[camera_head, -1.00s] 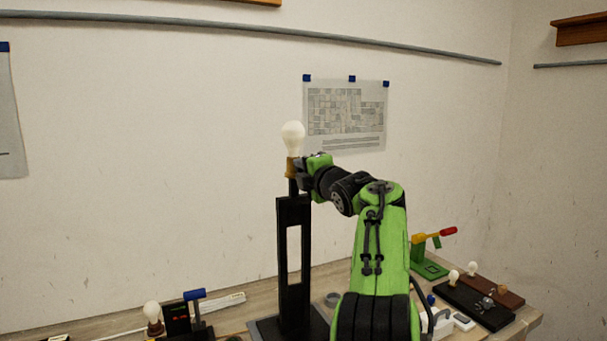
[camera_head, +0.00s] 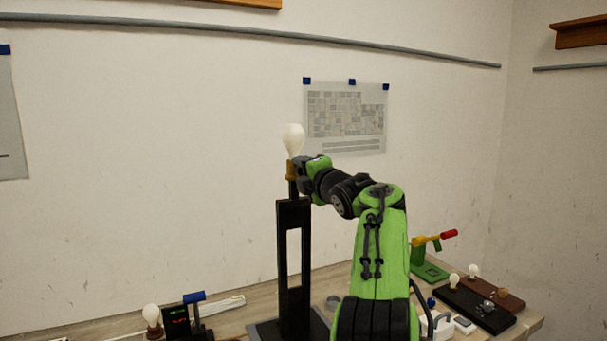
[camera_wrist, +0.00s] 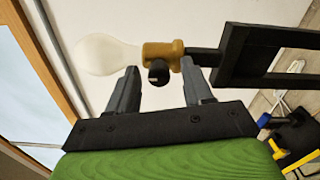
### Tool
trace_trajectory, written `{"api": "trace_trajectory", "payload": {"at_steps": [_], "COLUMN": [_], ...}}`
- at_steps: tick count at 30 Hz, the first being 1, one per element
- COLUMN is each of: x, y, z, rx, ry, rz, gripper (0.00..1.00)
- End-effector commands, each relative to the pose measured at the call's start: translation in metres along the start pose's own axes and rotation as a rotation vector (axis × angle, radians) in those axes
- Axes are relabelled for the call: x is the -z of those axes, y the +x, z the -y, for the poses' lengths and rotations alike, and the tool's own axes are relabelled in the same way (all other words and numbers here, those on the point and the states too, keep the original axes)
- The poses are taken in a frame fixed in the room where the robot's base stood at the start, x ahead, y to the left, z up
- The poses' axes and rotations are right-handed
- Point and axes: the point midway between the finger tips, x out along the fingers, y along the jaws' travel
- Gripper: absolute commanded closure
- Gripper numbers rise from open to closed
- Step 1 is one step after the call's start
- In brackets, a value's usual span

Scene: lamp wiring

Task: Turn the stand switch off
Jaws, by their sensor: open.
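The black stand (camera_head: 293,265) rises from the table with a brass socket (camera_head: 291,170) and a white bulb (camera_head: 293,138) on top. In the wrist view the bulb (camera_wrist: 105,55) lies to the left, the brass socket (camera_wrist: 165,50) in the middle and the black stand frame (camera_wrist: 225,60) to the right. A dark round switch knob (camera_wrist: 158,72) sticks out of the socket towards my gripper. My gripper (camera_wrist: 158,78) is open, with one finger either side of the knob and no clear contact. In the head view my gripper (camera_head: 299,165) is beside the socket and partly hides it.
A meter with a blue-handled switch (camera_head: 195,310) and a small bulb (camera_head: 152,315) stand at the lower left. A green fixture with a red handle (camera_head: 430,255) and a dark board with bulbs (camera_head: 475,300) are at the right. The wall is close behind.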

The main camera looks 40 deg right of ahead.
Motion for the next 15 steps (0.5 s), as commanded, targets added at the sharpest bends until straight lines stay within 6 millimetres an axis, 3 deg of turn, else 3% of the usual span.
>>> {"api": "trace_trajectory", "payload": {"at_steps": [5,15], "x": [0.0,0.0], "y": [-0.01,-0.101], "z": [0.0,0.002], "rx": [-0.003,-0.003], "ry": [-0.001,0.0], "rz": [0.002,0.004], "gripper": [0.49,0.49]}}
